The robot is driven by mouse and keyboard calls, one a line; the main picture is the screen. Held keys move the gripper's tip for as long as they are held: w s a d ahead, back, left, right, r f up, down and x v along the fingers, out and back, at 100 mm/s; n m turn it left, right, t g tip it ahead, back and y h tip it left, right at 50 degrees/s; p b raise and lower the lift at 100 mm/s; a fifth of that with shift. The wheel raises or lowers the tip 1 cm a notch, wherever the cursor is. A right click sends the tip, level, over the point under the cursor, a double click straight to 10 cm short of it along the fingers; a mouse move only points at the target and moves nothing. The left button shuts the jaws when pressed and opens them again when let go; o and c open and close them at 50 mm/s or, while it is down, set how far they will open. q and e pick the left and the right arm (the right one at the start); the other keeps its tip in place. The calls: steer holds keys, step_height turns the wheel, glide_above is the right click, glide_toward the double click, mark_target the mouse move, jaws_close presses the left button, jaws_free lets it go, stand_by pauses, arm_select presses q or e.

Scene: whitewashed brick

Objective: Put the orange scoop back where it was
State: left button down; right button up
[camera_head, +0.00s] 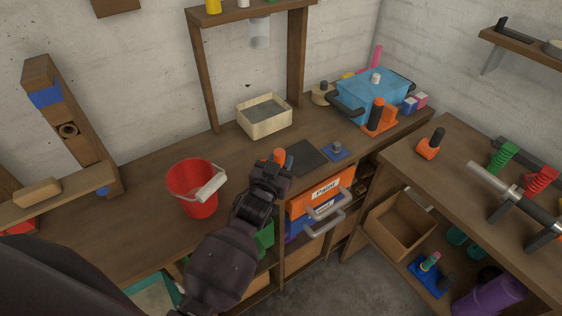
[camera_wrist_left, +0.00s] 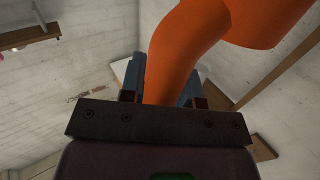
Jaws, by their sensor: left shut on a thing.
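My left gripper (camera_head: 272,168) is above the front part of the wooden bench, just right of the red bucket. It is shut on the orange scoop (camera_head: 279,157); only a small orange part shows past the gripper in the head view. In the left wrist view the scoop (camera_wrist_left: 192,50) rises large from between the fingers (camera_wrist_left: 165,92) and bends to the right. Its far end is cut off by the frame. My right gripper is not in view.
A red bucket (camera_head: 190,205) with a pale roll on its rim stands left of the gripper. A cream box (camera_head: 246,129), a dark mat (camera_head: 300,170), a blue toolbox (camera_head: 360,103) and an orange block (camera_head: 388,120) are on the bench. A drawer marked paint (camera_head: 305,207) is below.

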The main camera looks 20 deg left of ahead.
arm_select(q)
steer(key=shift+f, duration=0.1)
steer(key=c, duration=1.3)
jaws_free()
steer(key=shift+f, duration=0.1)
steer(key=o, duration=0.5)
steer(key=shift+c, duration=0.2)
steer(key=shift+r, duration=0.2)
steer(key=s, duration=1.2)
steer(key=shift+a+b, duration=0.35)
steer(key=shift+a, duration=0.1)
steer(key=shift+s, duration=0.1)
